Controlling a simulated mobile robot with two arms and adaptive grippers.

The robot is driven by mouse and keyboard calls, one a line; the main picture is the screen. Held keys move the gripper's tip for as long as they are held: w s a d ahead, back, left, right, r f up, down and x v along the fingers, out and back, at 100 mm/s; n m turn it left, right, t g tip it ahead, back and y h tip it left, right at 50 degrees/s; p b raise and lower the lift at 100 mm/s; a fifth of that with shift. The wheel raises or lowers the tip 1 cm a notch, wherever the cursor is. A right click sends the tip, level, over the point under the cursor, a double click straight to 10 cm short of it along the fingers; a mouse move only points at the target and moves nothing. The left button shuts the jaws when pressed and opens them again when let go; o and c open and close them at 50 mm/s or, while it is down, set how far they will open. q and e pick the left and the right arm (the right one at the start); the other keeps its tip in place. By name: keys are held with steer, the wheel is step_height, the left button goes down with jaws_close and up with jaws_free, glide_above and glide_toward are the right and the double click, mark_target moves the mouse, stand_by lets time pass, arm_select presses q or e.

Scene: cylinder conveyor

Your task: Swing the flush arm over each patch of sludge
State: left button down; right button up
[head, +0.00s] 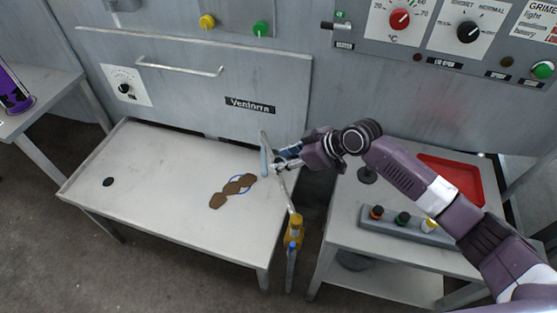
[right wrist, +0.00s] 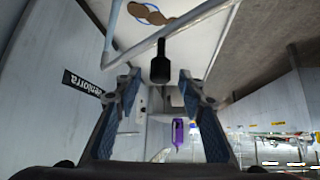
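Brown sludge patches (head: 217,201) lie in a joined row on the grey table; they also show at the top of the right wrist view (right wrist: 157,18). A thin blue ring (head: 232,193) lies around part of the row. The flush arm (head: 281,187) is a thin pale pipe rising from a yellow and blue fitting (head: 294,230) at the table's right edge. A black handle (right wrist: 160,65) hangs from the pipe in the right wrist view. My right gripper (right wrist: 160,82) is open around the handle, with gaps on both sides. My left gripper is not in view.
The table (head: 150,160) has a dark round drain (head: 108,182) at its left and much bare surface. A right-hand stand holds a red tray (head: 455,178) and a button strip (head: 400,222). A panelled machine wall (head: 230,75) stands behind.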

steer(key=v, duration=1)
steer(key=shift+a, duration=0.1)
stand_by(0.6)
steer(key=shift+s, duration=0.1)
